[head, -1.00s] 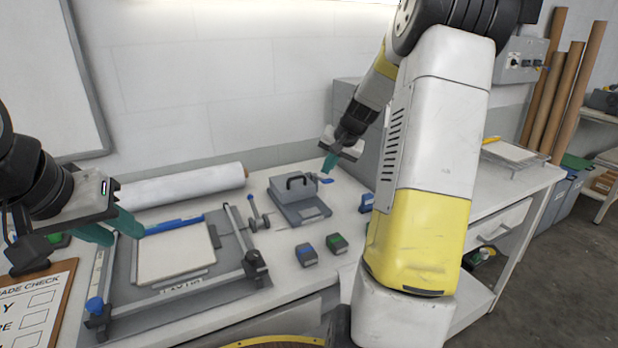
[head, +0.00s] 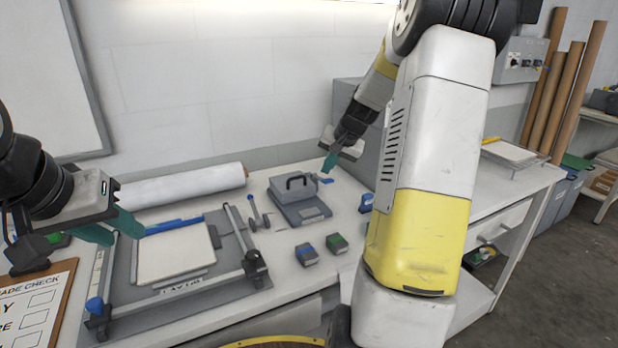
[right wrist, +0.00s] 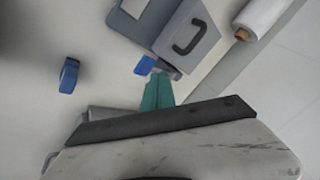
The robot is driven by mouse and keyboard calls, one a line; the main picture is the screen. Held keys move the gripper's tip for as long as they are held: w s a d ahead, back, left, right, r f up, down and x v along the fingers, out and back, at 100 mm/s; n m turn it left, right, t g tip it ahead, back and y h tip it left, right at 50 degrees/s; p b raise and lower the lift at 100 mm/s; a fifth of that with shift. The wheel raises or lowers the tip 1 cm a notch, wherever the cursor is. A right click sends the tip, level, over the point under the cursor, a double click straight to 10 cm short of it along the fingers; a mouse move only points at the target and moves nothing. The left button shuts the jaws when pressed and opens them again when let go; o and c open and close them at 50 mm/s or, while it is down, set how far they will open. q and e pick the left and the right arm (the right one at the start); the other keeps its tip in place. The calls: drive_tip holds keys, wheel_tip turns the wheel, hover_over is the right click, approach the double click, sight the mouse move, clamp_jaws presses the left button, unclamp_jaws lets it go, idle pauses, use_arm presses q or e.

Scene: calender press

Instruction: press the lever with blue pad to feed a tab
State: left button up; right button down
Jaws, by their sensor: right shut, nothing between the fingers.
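The grey dispenser box (head: 291,186) with a black carry handle stands on the bench. Its lever's blue pad (head: 328,181) sticks out at its right side. In the right wrist view, the blue pad (right wrist: 145,65) shows just beyond the teal fingertips, beside the box (right wrist: 187,40). My right gripper (head: 329,163) is shut and empty, pointing down right at the pad. The fingertips (right wrist: 157,85) look very close to the lever; whether they touch it I cannot tell. My left gripper (head: 118,230) is open and empty above the left side of the bench.
A framed board (head: 173,253) with blue-knobbed clamps lies under my left gripper. A white roll (head: 180,186) lies behind it.

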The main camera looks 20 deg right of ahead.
sight(328, 180)
drive_tip(key=shift+f, duration=0.1)
idle(0.5)
drive_tip(key=shift+s+f, duration=0.15)
drive_tip(key=shift+f, duration=0.15)
drive_tip(key=shift+s+f, duration=0.2)
drive_tip(key=shift+f, duration=0.5)
drive_tip(key=shift+s+f, duration=0.15)
drive_tip(key=shift+f, duration=0.5)
idle(1.2)
drive_tip(key=shift+r, duration=0.15)
idle(0.5)
drive_tip(key=shift+w+r, duration=0.25)
drive_tip(key=shift+r, duration=0.55)
drive_tip(key=shift+w+r, duration=0.25)
drive_tip(key=shift+r, duration=0.55)
drive_tip(key=shift+w+r, duration=0.2)
drive_tip(key=shift+r, duration=0.6)
drive_tip(key=shift+w+r, duration=0.2)
drive_tip(key=shift+r, duration=0.6)
drive_tip(key=shift+w+r, duration=0.2)
drive_tip(key=shift+r, duration=0.6)
